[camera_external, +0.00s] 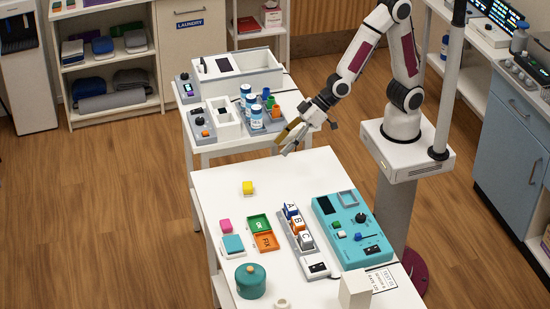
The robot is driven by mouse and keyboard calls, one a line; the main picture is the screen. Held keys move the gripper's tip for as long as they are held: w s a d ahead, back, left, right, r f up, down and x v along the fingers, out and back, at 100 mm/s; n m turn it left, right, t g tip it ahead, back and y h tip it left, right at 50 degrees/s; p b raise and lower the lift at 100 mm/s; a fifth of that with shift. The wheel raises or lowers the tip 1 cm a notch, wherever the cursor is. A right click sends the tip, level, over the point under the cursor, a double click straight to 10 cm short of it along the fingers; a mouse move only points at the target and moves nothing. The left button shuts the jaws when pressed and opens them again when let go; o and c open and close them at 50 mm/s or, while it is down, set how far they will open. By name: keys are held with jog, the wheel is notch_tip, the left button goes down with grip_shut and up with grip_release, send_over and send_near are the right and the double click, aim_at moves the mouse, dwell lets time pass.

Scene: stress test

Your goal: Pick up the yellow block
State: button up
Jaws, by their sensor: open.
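A teal device (345,250) stands right; a teal pot (250,281) stands in front. A second table holds bottles (257,115).

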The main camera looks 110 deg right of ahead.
jog(key=w+f+t+h, duration=0.1)
jog(key=w+f+h, duration=0.1)
jog(key=w+f, duration=0.35)
jog(key=t+h, duration=0.1)
send_near(248, 185)
jog(key=shift+w+a+f+m, duration=0.2)
jog(key=shift+w+f+m, duration=0.1)
jog(key=shift+w+f, duration=0.6)
jog(key=shift+s+d+f+h, duration=0.1)
jog(key=shift+f+h, duration=0.2)
jog(key=shift+f, duration=0.25)
jog(key=shift+x, duration=1.35)
jog(key=shift+r, duration=0.1)
jog(key=shift+r+x, duration=0.15)
jog(key=shift+x, duration=1.15)
jog(key=shift+r+x, duration=0.2)
jog(key=shift+x, duration=1.1)
